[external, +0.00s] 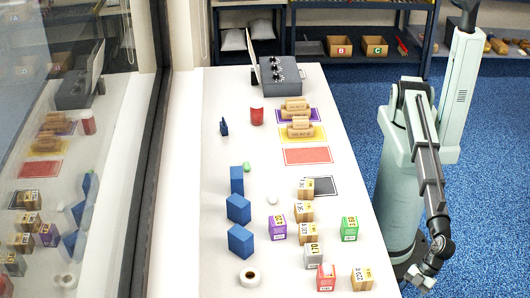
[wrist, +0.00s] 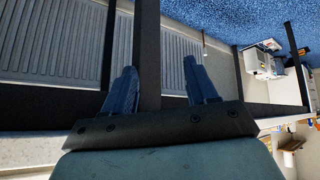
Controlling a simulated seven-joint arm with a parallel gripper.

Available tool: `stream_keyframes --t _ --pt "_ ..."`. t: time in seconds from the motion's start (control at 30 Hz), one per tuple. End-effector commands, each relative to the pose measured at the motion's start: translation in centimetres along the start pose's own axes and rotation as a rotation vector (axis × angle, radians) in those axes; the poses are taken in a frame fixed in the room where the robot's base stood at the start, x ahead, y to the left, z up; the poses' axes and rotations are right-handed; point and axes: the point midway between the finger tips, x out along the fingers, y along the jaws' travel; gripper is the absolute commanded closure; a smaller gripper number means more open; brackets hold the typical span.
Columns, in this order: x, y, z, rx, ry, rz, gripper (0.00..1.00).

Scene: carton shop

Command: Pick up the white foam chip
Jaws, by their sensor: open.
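A small white rounded piece, which looks like the white foam chip (external: 272,198), lies on the white table in the external view. It is right of the upper blue block and left of the cartons. My gripper (external: 418,281) hangs low beside the table's right side, over the blue floor, well away from the chip. In the wrist view my gripper (wrist: 160,78) has its two dark blue fingers spread with nothing between them. The chip cannot be made out in the wrist view.
Blue blocks (external: 239,209) stand left of the chip. Small cartons, including a purple one (external: 277,228), stand to its right and front. A white tape roll (external: 250,277) lies at the front, a green piece (external: 246,167) behind. A glass wall borders the table's left.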

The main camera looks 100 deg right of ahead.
Motion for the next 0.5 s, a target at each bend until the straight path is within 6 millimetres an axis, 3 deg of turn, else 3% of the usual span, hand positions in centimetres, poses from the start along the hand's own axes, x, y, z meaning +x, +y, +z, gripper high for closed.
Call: stream_keyframes --t 0.1,0.2,0.37,0.5 --pt "-4.1 -3.0 -3.3 0.075 0.058 -0.034 0.43" --pt "-6.5 -4.1 -5.3 0.122 0.087 -0.048 0.43" --pt "-9.4 -4.7 -8.0 0.168 0.115 -0.055 0.43" --pt "-11.1 -3.7 -10.5 0.184 0.121 -0.044 0.43"
